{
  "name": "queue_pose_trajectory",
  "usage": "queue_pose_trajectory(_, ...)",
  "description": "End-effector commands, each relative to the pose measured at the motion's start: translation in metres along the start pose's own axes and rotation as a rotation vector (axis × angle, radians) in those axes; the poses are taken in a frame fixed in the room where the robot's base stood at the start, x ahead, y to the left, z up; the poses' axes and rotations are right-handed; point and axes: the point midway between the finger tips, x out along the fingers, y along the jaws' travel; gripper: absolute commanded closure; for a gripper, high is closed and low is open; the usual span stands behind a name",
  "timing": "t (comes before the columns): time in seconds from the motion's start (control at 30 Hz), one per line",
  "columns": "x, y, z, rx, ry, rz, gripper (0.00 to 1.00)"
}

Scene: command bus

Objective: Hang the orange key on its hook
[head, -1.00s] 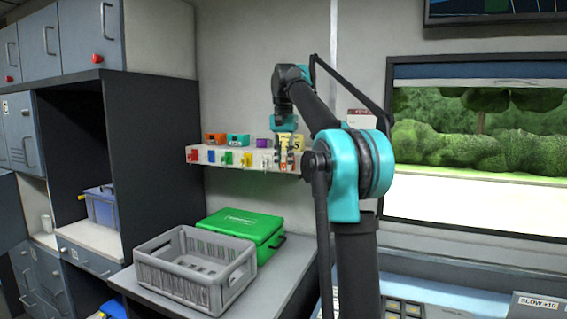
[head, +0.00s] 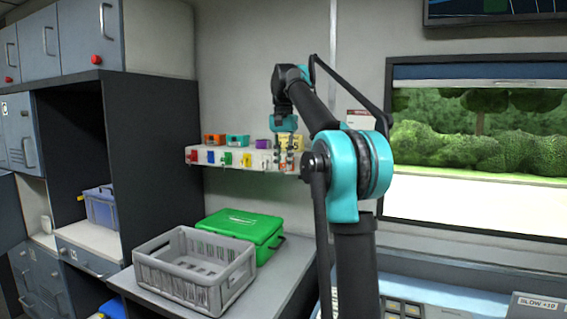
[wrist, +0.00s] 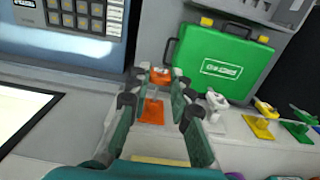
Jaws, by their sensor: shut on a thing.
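My gripper (wrist: 158,88) is shut on the orange key (wrist: 160,75), which shows between the fingertips in the wrist view. An orange plate (wrist: 152,112) lies just below it in that view, on the pale hook rail (head: 218,165). I cannot tell whether the key touches its hook. In the head view my gripper (head: 284,158) is at the right part of the rail, and its fingers largely hide the key.
Small orange (head: 214,140), teal (head: 238,141) and purple (head: 262,144) boxes stand on top of the rail's shelf. Below are a green case (head: 240,226) and a grey crate (head: 180,282) on the counter. A window (head: 480,150) is to the right.

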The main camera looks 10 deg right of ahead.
Motion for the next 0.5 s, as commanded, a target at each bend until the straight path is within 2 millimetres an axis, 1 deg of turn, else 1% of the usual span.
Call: queue_pose_trajectory(0.5,0.0000,-0.0001,-0.0051,0.000,0.000,0.000,1.00)
